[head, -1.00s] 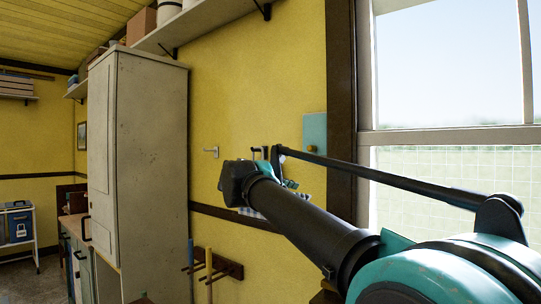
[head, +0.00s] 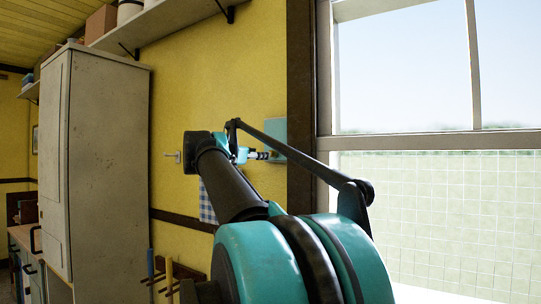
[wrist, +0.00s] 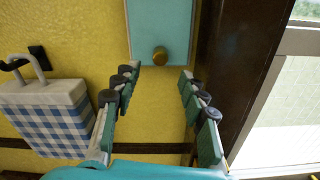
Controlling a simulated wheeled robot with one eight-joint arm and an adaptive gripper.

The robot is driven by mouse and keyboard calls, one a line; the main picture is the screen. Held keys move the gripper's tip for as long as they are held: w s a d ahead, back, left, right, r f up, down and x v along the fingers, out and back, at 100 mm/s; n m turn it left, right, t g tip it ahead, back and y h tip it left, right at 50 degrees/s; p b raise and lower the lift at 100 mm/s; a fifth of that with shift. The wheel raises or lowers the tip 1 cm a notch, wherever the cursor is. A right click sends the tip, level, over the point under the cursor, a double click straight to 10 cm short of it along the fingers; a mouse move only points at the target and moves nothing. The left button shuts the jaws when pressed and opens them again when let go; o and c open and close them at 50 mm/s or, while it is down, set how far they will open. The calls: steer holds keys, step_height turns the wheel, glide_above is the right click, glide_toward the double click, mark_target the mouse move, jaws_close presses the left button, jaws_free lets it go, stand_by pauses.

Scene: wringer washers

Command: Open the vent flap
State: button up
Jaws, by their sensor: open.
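The vent flap (wrist: 161,25) is a flat teal panel on the yellow wall, with a round brass knob (wrist: 159,56) near its lower edge. It looks closed. In the head view the flap (head: 273,130) sits just left of the dark window frame, partly hidden by my arm. My gripper (wrist: 158,82) is open, with its two fingers spread below and to either side of the knob in the wrist view. Nothing is between the fingers. In the head view my gripper (head: 252,155) is close to the flap; I cannot tell if it touches.
A blue checked cloth (wrist: 50,122) hangs from a wall hook (wrist: 27,62) left of my gripper. The dark window frame (wrist: 238,75) is close on the right. A tall pale cabinet (head: 105,160) stands left, a shelf (head: 165,28) above, and a peg rack (head: 185,272) low on the wall.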

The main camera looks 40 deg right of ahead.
mark_target(273, 140)
steer(key=x, duration=0.8)
steer(key=shift+w+d, duration=0.1)
steer(key=shift+d, duration=0.2)
steer(key=shift+c, duration=0.2)
jaws_close()
